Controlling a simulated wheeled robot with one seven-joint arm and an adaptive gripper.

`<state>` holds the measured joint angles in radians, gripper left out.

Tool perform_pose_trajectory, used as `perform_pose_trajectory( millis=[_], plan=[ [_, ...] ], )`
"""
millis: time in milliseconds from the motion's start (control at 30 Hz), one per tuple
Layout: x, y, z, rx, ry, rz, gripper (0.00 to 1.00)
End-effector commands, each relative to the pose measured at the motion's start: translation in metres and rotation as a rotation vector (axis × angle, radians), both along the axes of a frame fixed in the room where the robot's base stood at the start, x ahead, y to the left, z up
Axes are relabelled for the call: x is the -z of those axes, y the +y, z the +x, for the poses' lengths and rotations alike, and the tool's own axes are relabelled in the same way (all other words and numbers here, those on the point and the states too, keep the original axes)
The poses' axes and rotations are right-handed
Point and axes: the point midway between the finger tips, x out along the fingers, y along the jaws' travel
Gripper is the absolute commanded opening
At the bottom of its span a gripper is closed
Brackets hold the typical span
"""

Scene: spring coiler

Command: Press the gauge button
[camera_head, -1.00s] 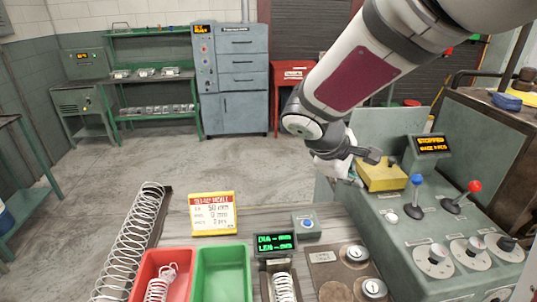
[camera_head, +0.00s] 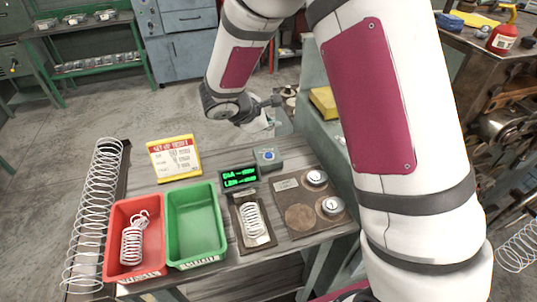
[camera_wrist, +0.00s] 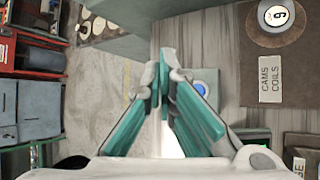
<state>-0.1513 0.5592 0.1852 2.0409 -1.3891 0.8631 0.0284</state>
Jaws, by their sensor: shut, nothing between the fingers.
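The gauge button is a blue round button (camera_head: 268,156) on a small grey box at the back of the bench, beside the green-lit DIA/LEN display (camera_head: 240,178). A coil spring (camera_head: 253,221) lies in the gauge tray in front of the display. My gripper (camera_head: 268,124) is shut and empty, behind the button box in the picture and apart from it. In the wrist view the shut teal fingers (camera_wrist: 165,62) point ahead, and the button (camera_wrist: 203,87) shows just right of them, partly hidden by a finger.
Red bin (camera_head: 120,210) with a spring and empty green bin (camera_head: 208,213) stand left of the gauge. A yellow sign (camera_head: 174,158) stands behind them. A plate with metal weights (camera_head: 317,178) lies right of the button box. My arm covers most of the control console.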

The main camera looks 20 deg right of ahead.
Motion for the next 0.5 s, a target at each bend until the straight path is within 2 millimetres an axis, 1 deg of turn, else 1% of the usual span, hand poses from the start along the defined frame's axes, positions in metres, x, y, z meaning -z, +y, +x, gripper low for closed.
perform_pose_trajectory(
  millis=[167, 500],
  plan=[
    [0.019, 0.0, 0.001, -0.001, 0.003, -0.001, 0.0],
    [0.063, 0.0, 0.001, -0.001, 0.003, -0.001, 0.0]
  ],
)
